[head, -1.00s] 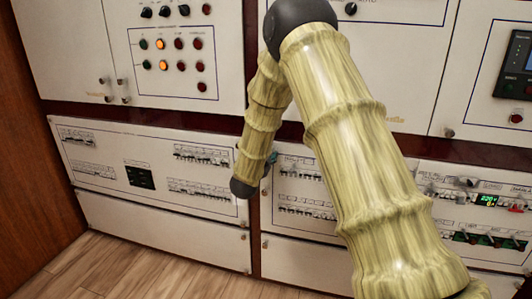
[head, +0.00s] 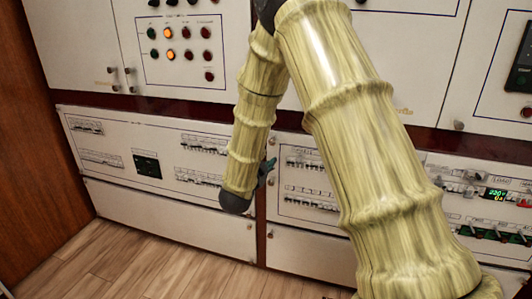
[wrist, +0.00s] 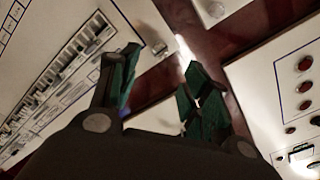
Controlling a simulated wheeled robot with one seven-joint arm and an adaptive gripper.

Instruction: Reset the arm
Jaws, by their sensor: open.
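My arm, with wood-grain links and dark joints, reaches across the middle of the head view. My gripper (head: 265,172) shows there as a small teal part beside the dark wrist, in front of the seam between two breaker panels. In the wrist view my gripper (wrist: 160,82) has its two green fingers spread, with nothing between them. The left breaker panel (head: 150,140) has rows of breakers and a small dark display. The right breaker panel (head: 300,205) is partly hidden behind my arm.
A cabinet with coloured indicator lamps (head: 180,33), two of them lit orange, is above the left panel. A dark red strip (head: 160,108) divides upper and lower cabinets. A green-lit meter (head: 496,193) is at right. Wooden floor (head: 150,265) at lower left is clear.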

